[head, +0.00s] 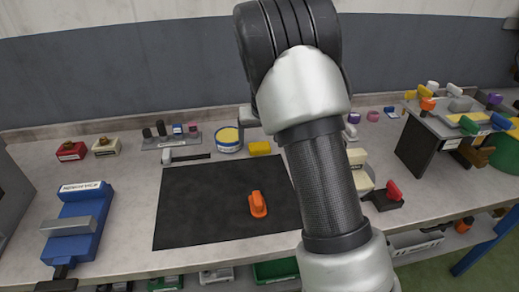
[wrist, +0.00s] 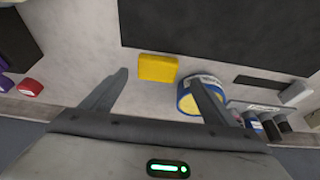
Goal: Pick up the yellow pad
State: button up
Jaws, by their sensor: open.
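The yellow pad (head: 260,148) is a small yellow block on the grey bench, just behind the black mat and to the right of a round tin. In the wrist view the yellow pad (wrist: 158,68) lies flat beyond my fingertips, between their lines and touching neither. My gripper (wrist: 158,82) is open and empty, with its two fingers spread wide.
A blue and white tin (wrist: 200,95) with a yellow top stands close beside the pad, near one finger. The black mat (head: 190,205) holds an orange object (head: 257,204). A blue vise (head: 77,225) stands at the left.

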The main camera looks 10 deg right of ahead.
aim_at(259, 146)
jog(key=x, duration=0.4)
jog(key=shift+w+d+f, duration=0.1)
jog(key=shift+d+f, duration=0.15)
jog(key=shift+f, duration=0.1)
jog(key=c, duration=1.1)
jog(key=shift+r, duration=0.1)
notch_tip(259, 146, up, 10)
jog(key=shift+f+p, duration=0.1)
jog(key=shift+p, duration=0.25)
